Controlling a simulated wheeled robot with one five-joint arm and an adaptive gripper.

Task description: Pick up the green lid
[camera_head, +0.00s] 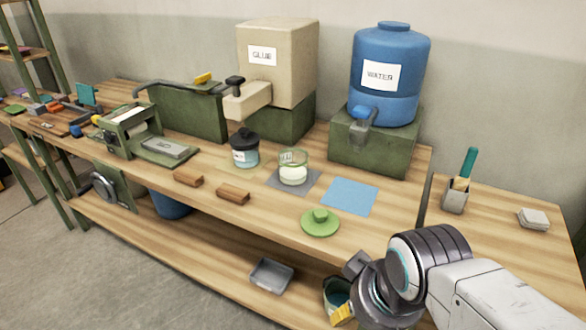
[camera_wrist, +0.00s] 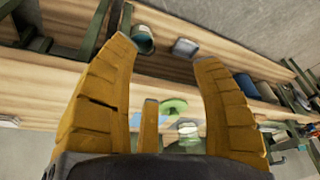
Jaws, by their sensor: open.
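The green lid (camera_head: 320,224) lies flat on the wooden workbench (camera_head: 250,210) near its front edge, with its raised knob up. In the wrist view the green lid (camera_wrist: 176,105) shows between my fingers, farther off, partly hidden by the middle finger. My gripper (camera_wrist: 162,58) has yellow fingers spread wide, open with nothing between them. In the head view my gripper (camera_head: 343,314) is at the bottom, in front of the bench and to the right of the lid, apart from it; most of its fingers are hidden behind my wrist.
A glass jar with white contents (camera_head: 292,172) stands on a grey mat behind the lid. A blue sheet (camera_head: 350,196) lies close behind right. Two brown blocks (camera_head: 233,194) lie to the left. A grey tray (camera_head: 271,275) sits on the lower shelf.

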